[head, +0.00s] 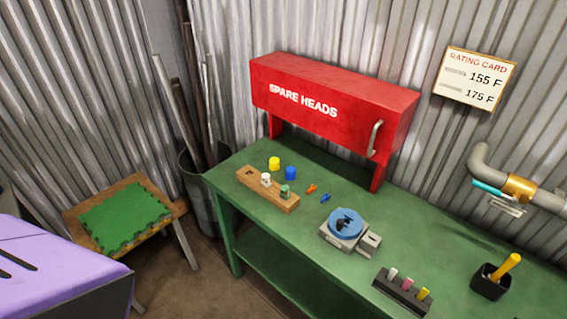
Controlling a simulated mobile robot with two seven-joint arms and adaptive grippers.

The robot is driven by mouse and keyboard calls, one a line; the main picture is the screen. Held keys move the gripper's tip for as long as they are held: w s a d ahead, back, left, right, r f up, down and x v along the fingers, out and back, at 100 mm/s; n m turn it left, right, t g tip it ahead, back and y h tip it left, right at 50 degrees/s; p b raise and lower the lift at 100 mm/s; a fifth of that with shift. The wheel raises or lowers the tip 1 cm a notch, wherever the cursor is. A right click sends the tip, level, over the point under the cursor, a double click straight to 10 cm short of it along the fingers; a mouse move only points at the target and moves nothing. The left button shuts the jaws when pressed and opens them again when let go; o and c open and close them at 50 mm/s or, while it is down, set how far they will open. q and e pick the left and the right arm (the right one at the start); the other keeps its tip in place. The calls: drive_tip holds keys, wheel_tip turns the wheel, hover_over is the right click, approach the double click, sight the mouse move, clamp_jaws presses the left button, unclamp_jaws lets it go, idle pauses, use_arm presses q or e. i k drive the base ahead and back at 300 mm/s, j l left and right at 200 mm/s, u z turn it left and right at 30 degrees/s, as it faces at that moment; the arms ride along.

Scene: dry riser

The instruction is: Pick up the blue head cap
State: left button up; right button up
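A small blue cap (290,173) stands on the green workbench (330,210), near its back left part, below the red cabinet. A yellow cap (274,163) stands just to its left and slightly farther back. In front of them is a wooden block (250,178) holding a white piece (266,180) and a green piece (285,191). The blue cap looks upright and uncovered. Neither of my grippers is in view.
The red SPARE HEADS cabinet (300,98) overhangs the bench's back. Small orange (311,188) and blue (325,198) pieces, a blue-topped device (346,222), a black rack (402,293) and a black cup (490,284) also stand there. A stool (170,193) is left.

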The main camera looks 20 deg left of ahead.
sight(289, 175)
drive_tip(key=i+j, duration=0.15)
drive_tip(key=j, duration=0.2)
drive_tip(key=i+j, duration=0.15)
drive_tip(key=j, duration=0.2)
drive_tip(key=i+j, duration=0.15)
drive_tip(key=j, duration=0.2)
